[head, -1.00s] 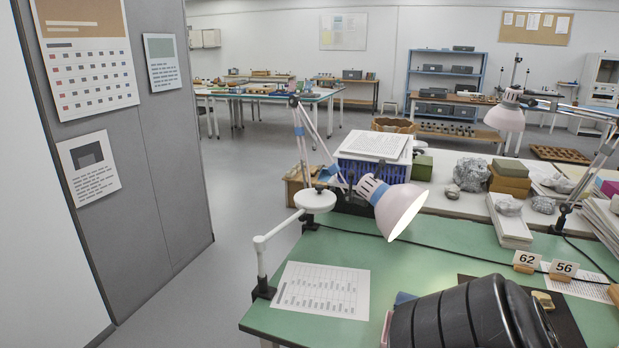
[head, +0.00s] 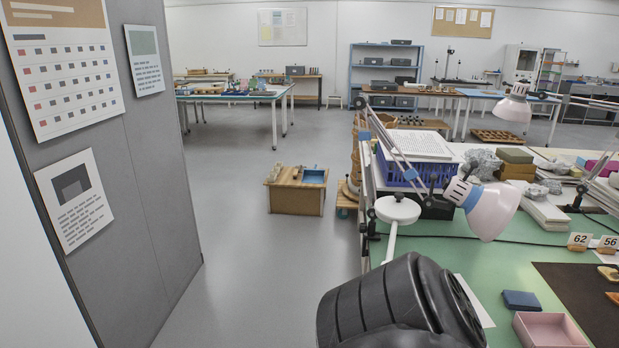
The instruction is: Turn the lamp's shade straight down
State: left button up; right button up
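A desk lamp with a pale pinkish-white shade (head: 490,211), a blue collar and a ribbed white neck stands at the green table (head: 465,255). Its shade is tilted, with its opening facing down and to the right. A second lamp with a similar pale shade (head: 515,107) is farther back at the right, its opening pointing roughly down. A large black ribbed part of my own arm fills the bottom middle, in front of the table's near left part. Neither of my grippers shows, and nothing of mine is seen touching either shade.
A white round-headed fixture (head: 398,209) on an arm stands left of the near lamp. A blue crate (head: 398,171) with papers is behind it. A pink box (head: 548,331) and dark blue block (head: 521,300) lie at the front. The floor left of the table is clear up to a wooden box (head: 296,197).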

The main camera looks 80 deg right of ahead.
aim_at(489, 209)
jog(key=z, duration=3.45)
jog(key=i, duration=0.5)
jog(key=z, duration=1.7)
jog(key=k, duration=1)
jog(key=u, duration=0.7)
